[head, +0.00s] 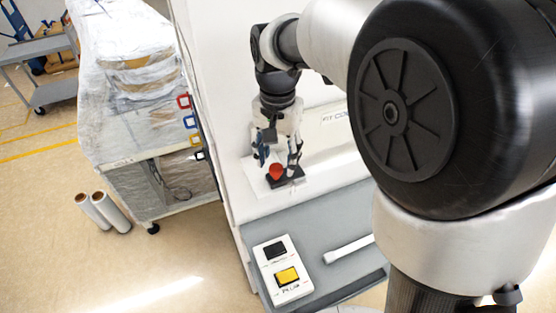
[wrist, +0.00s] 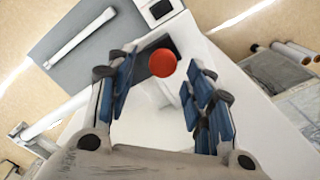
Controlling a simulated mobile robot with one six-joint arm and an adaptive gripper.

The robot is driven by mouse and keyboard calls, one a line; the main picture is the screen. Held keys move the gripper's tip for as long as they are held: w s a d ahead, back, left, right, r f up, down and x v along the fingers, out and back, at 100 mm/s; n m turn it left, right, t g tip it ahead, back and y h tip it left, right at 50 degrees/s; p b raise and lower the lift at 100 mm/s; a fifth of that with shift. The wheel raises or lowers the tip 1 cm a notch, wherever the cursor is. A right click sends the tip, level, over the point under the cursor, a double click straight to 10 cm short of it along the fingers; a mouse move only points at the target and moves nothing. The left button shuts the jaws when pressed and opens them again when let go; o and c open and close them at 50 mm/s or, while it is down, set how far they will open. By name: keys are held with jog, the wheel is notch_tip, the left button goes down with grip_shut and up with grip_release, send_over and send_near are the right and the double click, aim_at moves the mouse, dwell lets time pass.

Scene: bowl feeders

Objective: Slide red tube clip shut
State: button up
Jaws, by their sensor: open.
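A red round knob (head: 276,171) sits on a small dark base (head: 287,182) on the white ledge. The knob also shows in the wrist view (wrist: 162,63). My gripper (head: 278,160) points down over it with fingers spread, one on each side in the head view. In the wrist view the open fingers (wrist: 163,78) show clear gaps to the knob. A small red square loop (head: 183,101) hangs on the edge of the wrapped cart at left. I cannot tell which red piece is the tube clip; no tube is plain at either.
Blue (head: 189,122) and yellow (head: 194,140) loops hang below the red loop. A white switch box (head: 292,294) and a white bar (head: 347,249) lie on the grey surface. White rolls (head: 103,212) stand on the floor. A white wall rises behind my gripper.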

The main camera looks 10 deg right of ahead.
aim_at(278, 166)
notch_tip(278, 166, up, 10)
dwell(0.3)
jog(key=s+d+f+n+t+b, duration=0.2)
jog(key=s+d+f+n+b, duration=0.1)
jog(key=s+f+b, duration=0.7)
jog(key=s+d+f+n+t+b, duration=0.2)
jog(key=s+d+f+b, duration=0.3)
jog(key=s+f+b, duration=0.5)
notch_tip(278, 166, down, 6)
jog(key=shift+s+d+r+n+t, duration=0.1)
jog(key=shift+s+d+n+t, duration=0.2)
jog(key=shift+s, duration=0.4)
jog(key=shift+a, duration=0.1)
